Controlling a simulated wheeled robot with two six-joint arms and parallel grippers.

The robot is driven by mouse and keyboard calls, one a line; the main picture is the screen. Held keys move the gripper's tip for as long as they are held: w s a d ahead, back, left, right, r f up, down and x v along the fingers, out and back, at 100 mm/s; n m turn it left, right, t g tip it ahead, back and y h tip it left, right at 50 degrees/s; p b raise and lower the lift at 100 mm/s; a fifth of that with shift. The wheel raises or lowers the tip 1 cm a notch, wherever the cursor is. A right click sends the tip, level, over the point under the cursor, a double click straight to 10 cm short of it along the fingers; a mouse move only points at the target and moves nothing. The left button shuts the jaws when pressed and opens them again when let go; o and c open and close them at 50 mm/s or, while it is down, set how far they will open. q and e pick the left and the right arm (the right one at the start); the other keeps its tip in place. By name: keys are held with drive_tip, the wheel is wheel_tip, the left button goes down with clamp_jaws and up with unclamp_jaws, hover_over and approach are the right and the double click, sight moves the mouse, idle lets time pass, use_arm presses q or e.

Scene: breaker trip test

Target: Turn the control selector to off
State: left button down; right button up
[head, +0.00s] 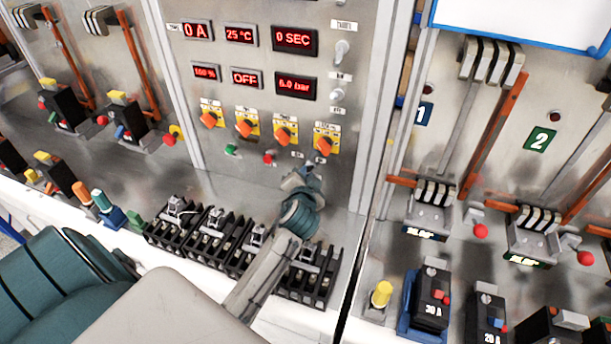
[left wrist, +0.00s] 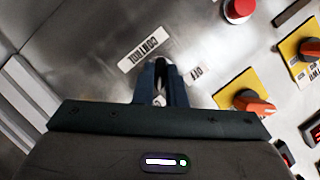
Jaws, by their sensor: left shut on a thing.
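My left gripper (head: 303,178) is at the lower right of the grey control panel (head: 190,110), below the rightmost orange knob. In the left wrist view the left gripper (left wrist: 161,82) is shut on the control selector (left wrist: 160,68), a small knob between the jaws. A CONTROL label (left wrist: 143,49) and an OFF label (left wrist: 198,74) lie on either side of it. The jaws hide most of the selector, so I cannot tell which way it points. In the head view my gripper covers it. My right gripper is not in view.
Several orange knobs on yellow plates (head: 283,136) sit just above, with a red button (head: 268,158) and a green button (head: 231,150) to the left. A red OFF display (head: 246,77) is higher up. Black terminal blocks (head: 213,239) line the ledge below.

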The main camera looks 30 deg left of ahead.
use_arm(q)
drive_tip(key=n+h, duration=0.2)
drive_tip(key=n, duration=0.2)
drive_tip(key=n+t+h, duration=0.1)
drive_tip(key=n+h, duration=0.2)
drive_tip(key=n, duration=0.1)
drive_tip(key=a+n+h, duration=0.1)
drive_tip(key=n+h, duration=0.2)
drive_tip(key=n, duration=0.1)
drive_tip(key=shift+s+t, duration=0.15)
drive_tip(key=shift+t, duration=0.25)
idle(0.4)
idle(0.3)
drive_tip(key=c, duration=1.5)
unclamp_jaws()
